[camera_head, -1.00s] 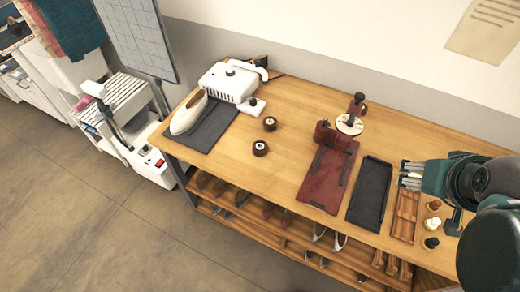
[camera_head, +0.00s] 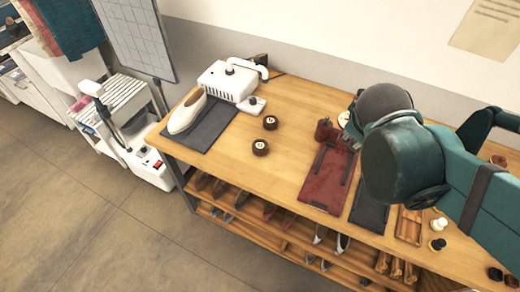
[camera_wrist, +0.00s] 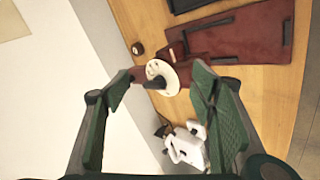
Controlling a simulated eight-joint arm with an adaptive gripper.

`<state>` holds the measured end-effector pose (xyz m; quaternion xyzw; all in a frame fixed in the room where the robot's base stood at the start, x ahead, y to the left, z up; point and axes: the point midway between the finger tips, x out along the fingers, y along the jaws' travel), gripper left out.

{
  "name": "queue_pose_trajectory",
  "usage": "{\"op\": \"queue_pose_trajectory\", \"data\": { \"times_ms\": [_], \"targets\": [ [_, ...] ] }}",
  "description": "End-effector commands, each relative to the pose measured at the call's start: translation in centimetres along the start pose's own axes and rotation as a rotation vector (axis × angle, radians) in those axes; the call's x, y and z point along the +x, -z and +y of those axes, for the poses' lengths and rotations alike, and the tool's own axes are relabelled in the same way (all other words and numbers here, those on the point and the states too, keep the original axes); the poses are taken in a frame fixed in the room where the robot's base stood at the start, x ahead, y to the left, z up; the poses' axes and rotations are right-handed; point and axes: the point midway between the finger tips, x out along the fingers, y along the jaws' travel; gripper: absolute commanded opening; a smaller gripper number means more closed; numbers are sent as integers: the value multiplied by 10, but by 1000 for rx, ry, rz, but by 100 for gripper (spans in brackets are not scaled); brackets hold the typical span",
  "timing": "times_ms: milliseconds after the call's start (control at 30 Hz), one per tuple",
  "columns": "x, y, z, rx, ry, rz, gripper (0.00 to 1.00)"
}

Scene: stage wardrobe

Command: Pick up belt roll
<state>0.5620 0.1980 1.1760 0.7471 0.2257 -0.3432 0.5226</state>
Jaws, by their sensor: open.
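I cannot tell for certain which thing is the belt roll. A dark red-brown rounded piece (camera_head: 324,129) stands at the back of the red-brown mat (camera_head: 322,182), beside a white disc (camera_head: 343,119). In the wrist view the white disc (camera_wrist: 162,78) with a dark post shows between my fingers, with a reddish-brown piece (camera_wrist: 136,74) and a small dark round piece (camera_wrist: 137,48) near it. Two dark brown round pieces with pale centres (camera_head: 270,122) (camera_head: 260,147) lie apart on the bench. My gripper (camera_wrist: 160,75) is open and empty above the disc; my arm hides it in the head view.
The wooden bench (camera_head: 295,95) holds a white machine (camera_head: 228,80) and a pale shoe (camera_head: 187,112) on a dark mat at the left. A black tray (camera_head: 369,212) and wooden tray (camera_head: 409,226) stand right of the red-brown mat. The wall is close behind.

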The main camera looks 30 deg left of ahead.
Motion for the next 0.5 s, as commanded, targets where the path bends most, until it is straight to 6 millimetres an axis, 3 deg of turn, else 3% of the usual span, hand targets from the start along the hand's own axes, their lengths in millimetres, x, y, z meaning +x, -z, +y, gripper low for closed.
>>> {"op": "queue_pose_trajectory", "data": {
  "times_ms": [100, 400, 500],
  "targets": [
    [8, 31, -10, -115, -18, 16, 56],
    [19, 96, -34, -369, -73, 46, 56],
    [31, 102, -37, -436, -91, 24, 56]
  ]
}}
